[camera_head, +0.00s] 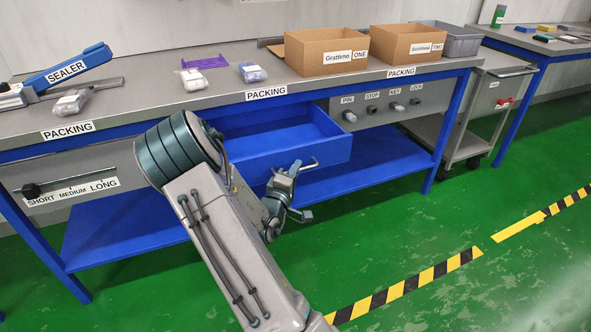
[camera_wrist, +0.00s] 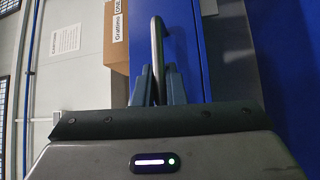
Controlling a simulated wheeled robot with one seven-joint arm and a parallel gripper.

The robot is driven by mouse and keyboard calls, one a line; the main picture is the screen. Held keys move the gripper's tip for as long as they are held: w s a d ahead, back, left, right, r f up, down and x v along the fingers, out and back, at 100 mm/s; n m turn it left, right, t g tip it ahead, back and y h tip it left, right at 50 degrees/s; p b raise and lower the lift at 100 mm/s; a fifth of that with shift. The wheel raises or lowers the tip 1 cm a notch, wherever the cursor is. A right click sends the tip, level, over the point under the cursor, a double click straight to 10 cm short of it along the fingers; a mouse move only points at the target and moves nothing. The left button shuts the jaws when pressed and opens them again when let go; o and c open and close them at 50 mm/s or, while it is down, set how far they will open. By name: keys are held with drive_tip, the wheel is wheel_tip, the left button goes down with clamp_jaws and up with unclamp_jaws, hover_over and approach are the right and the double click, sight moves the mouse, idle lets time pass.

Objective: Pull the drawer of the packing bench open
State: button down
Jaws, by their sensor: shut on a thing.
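The blue drawer (camera_head: 320,150) of the packing bench (camera_head: 273,88) stands pulled out under the bench top, and its inside looks empty. Its grey bar handle (camera_head: 308,164) sticks out from the drawer front. My gripper (camera_head: 290,172) is at this handle, partly hidden behind my own arm. In the wrist view, the handle (camera_wrist: 157,50) runs down between the two fingers of my gripper (camera_wrist: 157,80), which are shut on it. The blue drawer front (camera_wrist: 185,45) lies behind the handle. My arm hides the left part of the drawer.
Cardboard boxes (camera_head: 325,50) and small packs (camera_head: 252,73) stand on the bench top. A knob panel (camera_head: 385,101) is right of the drawer, a slider panel (camera_head: 70,180) left. A grey cart (camera_head: 480,110) stands at the right. The green floor in front is clear, with striped tape (camera_head: 410,287).

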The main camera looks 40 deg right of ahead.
drive_tip(key=c, duration=1.5)
unclamp_jaws()
drive_tip(key=p+v, duration=0.1)
drive_tip(key=v, duration=1.2)
drive_tip(key=shift+s+a, duration=0.15)
drive_tip(key=shift+a, duration=0.15)
drive_tip(key=shift+f+p, duration=0.1)
drive_tip(key=shift+p, duration=0.2)
